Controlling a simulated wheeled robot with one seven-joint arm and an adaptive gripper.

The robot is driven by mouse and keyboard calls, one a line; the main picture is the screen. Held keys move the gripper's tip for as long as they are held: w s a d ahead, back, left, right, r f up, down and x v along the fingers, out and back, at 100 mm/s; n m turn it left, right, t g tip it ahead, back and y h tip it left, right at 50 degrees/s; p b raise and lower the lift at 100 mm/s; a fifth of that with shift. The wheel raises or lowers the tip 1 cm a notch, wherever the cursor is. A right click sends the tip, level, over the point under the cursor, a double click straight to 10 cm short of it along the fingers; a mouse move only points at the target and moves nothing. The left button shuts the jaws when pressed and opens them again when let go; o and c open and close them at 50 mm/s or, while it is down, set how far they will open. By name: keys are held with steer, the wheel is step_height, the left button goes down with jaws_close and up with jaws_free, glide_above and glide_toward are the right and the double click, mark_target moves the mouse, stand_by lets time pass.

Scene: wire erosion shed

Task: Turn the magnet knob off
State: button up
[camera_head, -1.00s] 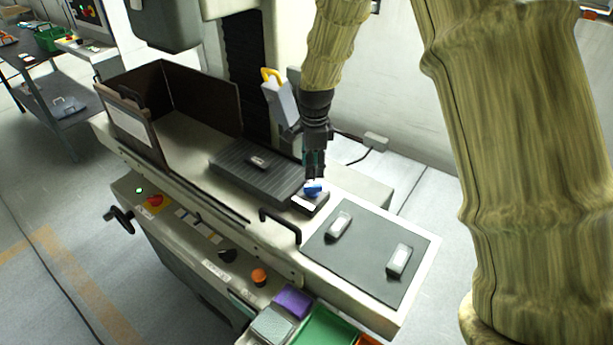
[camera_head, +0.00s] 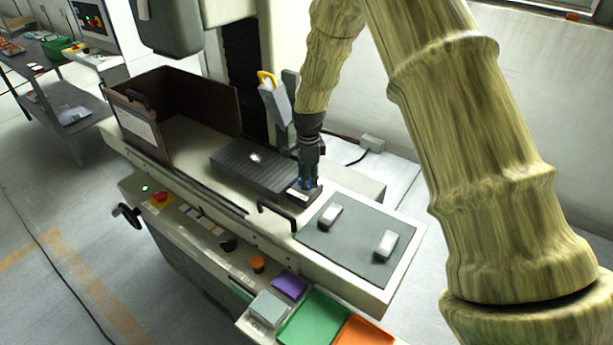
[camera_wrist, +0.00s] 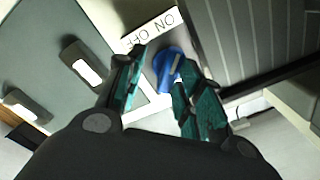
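The magnet knob (camera_wrist: 168,68) is blue with a pale pointer line and sits beside a white ON/OFF label (camera_wrist: 150,30) in the wrist view. My gripper (camera_wrist: 156,90) is open, with its teal-padded fingers on either side of the knob; I cannot tell whether they touch it. In the head view my gripper (camera_head: 304,183) is down at the end of the dark ribbed magnetic chuck (camera_head: 250,168), and it mostly hides the knob. The pointer line runs slantwise, and its exact setting is hard to read.
A grey mat (camera_head: 350,246) with two pale-topped blocks (camera_head: 330,215) (camera_head: 386,243) lies right of the chuck. A small part (camera_head: 256,158) rests on the chuck. A black handle (camera_head: 277,214) stands at the machine's front edge. Coloured bins (camera_head: 312,318) are below.

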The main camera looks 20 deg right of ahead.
steer(key=shift+w+f, duration=0.1)
steer(key=shift+f, duration=0.05)
steer(key=c, duration=0.3)
steer(key=shift+w+f, duration=0.4)
jaws_close()
steer(key=shift+w+f, duration=0.15)
steer(key=shift+w, duration=0.05)
steer(key=shift+s, duration=0.1)
